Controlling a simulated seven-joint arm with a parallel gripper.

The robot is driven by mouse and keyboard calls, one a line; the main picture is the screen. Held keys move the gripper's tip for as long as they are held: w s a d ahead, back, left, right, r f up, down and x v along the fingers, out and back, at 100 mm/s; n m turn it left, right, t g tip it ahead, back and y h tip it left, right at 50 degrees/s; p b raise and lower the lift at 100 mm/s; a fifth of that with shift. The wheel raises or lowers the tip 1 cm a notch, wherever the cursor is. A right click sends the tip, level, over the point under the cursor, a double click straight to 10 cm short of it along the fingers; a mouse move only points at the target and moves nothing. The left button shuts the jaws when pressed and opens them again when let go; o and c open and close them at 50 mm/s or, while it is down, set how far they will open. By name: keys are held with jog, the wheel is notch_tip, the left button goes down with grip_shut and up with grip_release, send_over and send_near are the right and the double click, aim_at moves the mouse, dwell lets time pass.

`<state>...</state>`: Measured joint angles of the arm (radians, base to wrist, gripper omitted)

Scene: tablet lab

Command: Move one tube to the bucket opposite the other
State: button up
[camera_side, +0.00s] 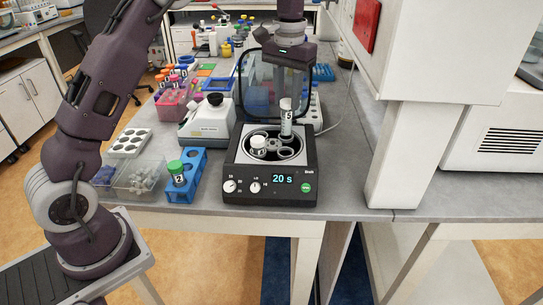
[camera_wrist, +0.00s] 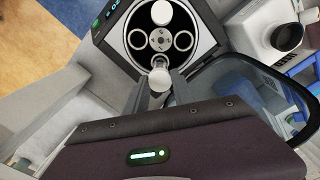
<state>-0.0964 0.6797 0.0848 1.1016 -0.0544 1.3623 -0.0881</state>
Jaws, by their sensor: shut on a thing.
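The centrifuge (camera_side: 235,172) stands on the bench with its lid (camera_side: 250,85) raised and its display reading 20 s. A white-capped tube (camera_side: 258,146) sits in one rotor bucket; its cap shows at the top of the rotor in the wrist view (camera_wrist: 162,12). My gripper (camera_side: 287,95) is shut on a second white-capped tube (camera_side: 286,124), upright at the rotor's far side. In the wrist view the held tube's cap (camera_wrist: 160,78) lies across the rotor hub (camera_wrist: 160,40) from the seated tube. The left (camera_wrist: 138,39) and right (camera_wrist: 183,41) buckets look empty.
A blue rack (camera_side: 197,164) with a green-capped tube (camera_side: 177,174) stands left of the centrifuge. A grey instrument (camera_side: 208,120) is behind it on the left. A white cabinet post (camera_side: 395,150) rises on the right. The raised lid is close to my gripper.

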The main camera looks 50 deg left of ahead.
aim_at(287, 118)
jog(key=shift+f, duration=0.65)
jog(key=shift+f, duration=0.2)
jog(key=shift+f, duration=1)
jog(key=shift+f, duration=0.35)
jog(key=shift+f, duration=1)
jog(key=o, duration=1.1)
jog(key=shift+r, duration=0.1)
